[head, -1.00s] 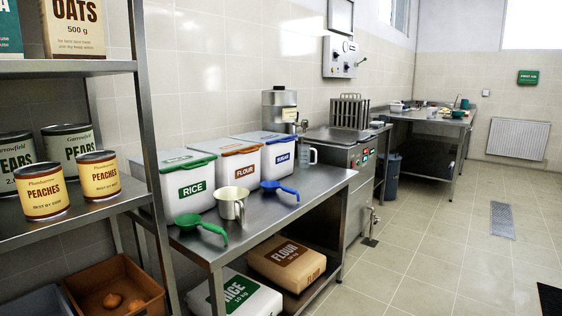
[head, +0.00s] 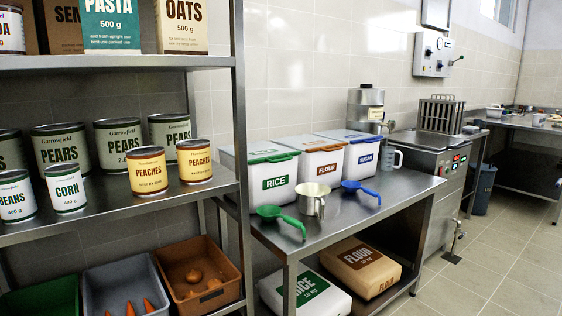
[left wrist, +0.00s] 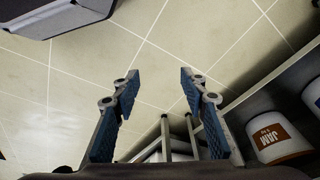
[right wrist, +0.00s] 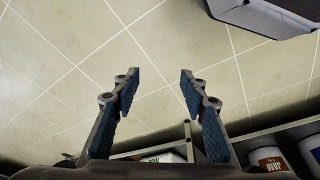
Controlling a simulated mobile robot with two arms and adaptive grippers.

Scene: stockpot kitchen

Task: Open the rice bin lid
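The rice bin (head: 272,185) is a white box with a green lid (head: 268,155) and a green RICE label. It stands on the steel table right of the shelf rack, at the left end of a row of bins, and its lid looks shut. Neither gripper shows in the head view. In the left wrist view my left gripper (left wrist: 156,85) is open and empty over the tiled floor. In the right wrist view my right gripper (right wrist: 160,82) is open and empty, also above the floor. Both are away from the rice bin.
The flour bin (head: 322,168) and sugar bin (head: 362,158) stand right of the rice bin. The loaded shelf rack (head: 238,130) stands close on the left. The floor at right (head: 490,265) is clear.

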